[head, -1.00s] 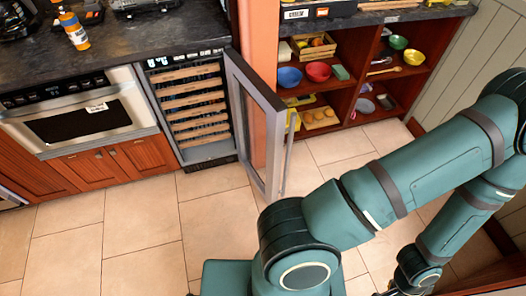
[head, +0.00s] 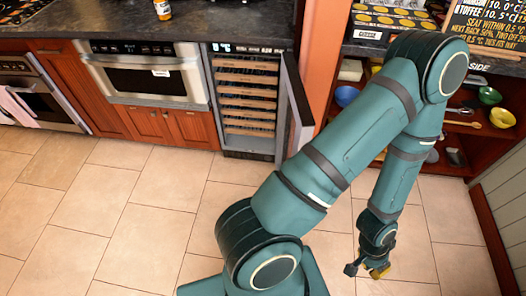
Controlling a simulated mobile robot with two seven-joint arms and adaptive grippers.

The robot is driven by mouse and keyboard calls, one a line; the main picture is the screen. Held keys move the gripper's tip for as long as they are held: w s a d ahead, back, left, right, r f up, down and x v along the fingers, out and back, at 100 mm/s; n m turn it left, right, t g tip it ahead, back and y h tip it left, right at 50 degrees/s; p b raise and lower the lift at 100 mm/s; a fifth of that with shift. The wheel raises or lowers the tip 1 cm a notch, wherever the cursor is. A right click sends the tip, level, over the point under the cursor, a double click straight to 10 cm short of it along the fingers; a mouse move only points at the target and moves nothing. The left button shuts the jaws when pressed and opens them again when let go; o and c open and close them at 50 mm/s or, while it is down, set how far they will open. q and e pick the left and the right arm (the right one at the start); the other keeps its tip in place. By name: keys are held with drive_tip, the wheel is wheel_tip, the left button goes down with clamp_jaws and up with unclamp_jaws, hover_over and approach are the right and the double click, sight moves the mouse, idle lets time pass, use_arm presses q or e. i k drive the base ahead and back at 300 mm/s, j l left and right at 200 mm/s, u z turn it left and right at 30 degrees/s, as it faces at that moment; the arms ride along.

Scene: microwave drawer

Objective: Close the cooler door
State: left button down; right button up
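The cooler (head: 247,100) is a built-in unit with several wooden racks, under the counter right of the oven. Its door (head: 297,101) has a grey frame and stands open, swung out from the cooler's right side. My arm hides part of the door's lower and outer portion. My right gripper is out of view.
A stainless oven (head: 148,77) sits left of the cooler, above red-brown cabinets. Open shelves with bowls, including a yellow bowl (head: 502,117), stand at the right. The tiled floor (head: 130,215) in front of the cooler is clear at the left.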

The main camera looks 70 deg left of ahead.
sight(291, 90)
drive_tip(key=i+u, duration=0.15)
drive_tip(key=u, duration=0.35)
drive_tip(key=i+l+u, duration=0.1)
drive_tip(key=u, duration=0.35)
drive_tip(key=i+l+u, duration=0.15)
drive_tip(key=u, duration=0.35)
drive_tip(key=i+l+u, duration=0.15)
drive_tip(key=u, duration=0.25)
drive_tip(key=i+l+u, duration=0.15)
drive_tip(key=u, duration=0.2)
drive_tip(key=i+l+u, duration=0.1)
drive_tip(key=l+u, duration=0.3)
drive_tip(key=i+l+u, duration=0.1)
drive_tip(key=u, duration=0.15)
drive_tip(key=l+u, duration=0.3)
drive_tip(key=j+u, duration=0.1)
drive_tip(key=j, duration=0.25)
